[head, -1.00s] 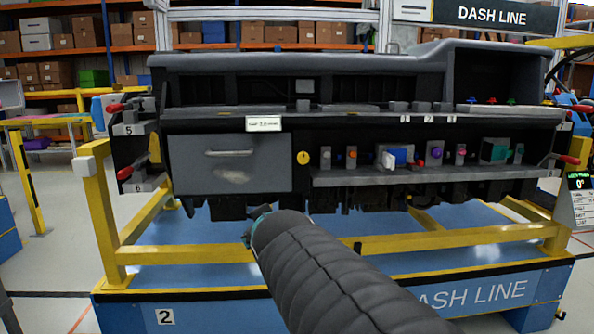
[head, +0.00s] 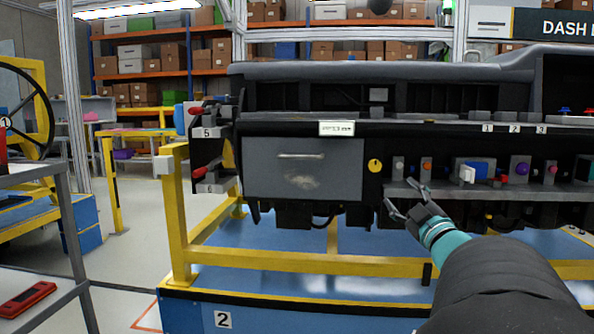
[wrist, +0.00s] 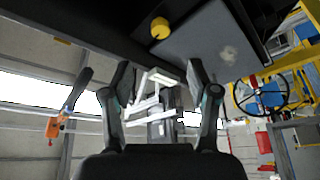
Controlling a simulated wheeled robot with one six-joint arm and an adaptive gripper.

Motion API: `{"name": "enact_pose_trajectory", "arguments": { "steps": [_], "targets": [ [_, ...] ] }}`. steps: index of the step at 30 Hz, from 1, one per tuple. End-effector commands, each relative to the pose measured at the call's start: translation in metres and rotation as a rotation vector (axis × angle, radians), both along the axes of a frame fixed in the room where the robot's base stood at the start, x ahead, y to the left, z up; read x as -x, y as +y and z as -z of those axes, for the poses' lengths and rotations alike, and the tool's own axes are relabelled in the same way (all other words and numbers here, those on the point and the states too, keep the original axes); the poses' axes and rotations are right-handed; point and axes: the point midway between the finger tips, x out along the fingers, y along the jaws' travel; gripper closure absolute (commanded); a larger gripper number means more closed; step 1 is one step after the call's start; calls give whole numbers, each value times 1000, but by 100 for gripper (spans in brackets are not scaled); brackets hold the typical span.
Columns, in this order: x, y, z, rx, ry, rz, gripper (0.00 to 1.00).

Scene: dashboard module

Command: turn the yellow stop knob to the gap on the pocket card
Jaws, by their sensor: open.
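The yellow stop knob (head: 375,166) is a small round knob on the black dashboard panel, just right of the grey glovebox door (head: 310,170). It also shows at the top of the wrist view (wrist: 160,28). My gripper (head: 403,199) is open and empty, below and to the right of the knob, apart from it. Its two fingers also show in the wrist view (wrist: 162,80), with nothing between them. The pocket card cannot be made out for certain. A small white label (head: 337,128) sits above the glovebox door, its print too small to read.
Several small coloured knobs and connectors, such as a blue block (head: 477,171), line the shelf right of the yellow knob. A yellow frame rail (head: 290,261) runs below the dashboard. A grey cart (head: 55,225) with a red device stands at the left.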

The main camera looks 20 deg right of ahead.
Motion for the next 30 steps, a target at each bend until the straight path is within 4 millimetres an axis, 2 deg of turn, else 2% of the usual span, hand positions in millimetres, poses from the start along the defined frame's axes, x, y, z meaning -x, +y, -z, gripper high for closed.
{"name": "enact_pose_trajectory", "arguments": {
  "steps": [18,24,30],
  "targets": [
    [-100,-21,-29,-1,1,-2,40],
    [-119,-26,-34,-1,1,-1,40],
    [-124,-27,-36,0,0,0,40]
  ]
}}
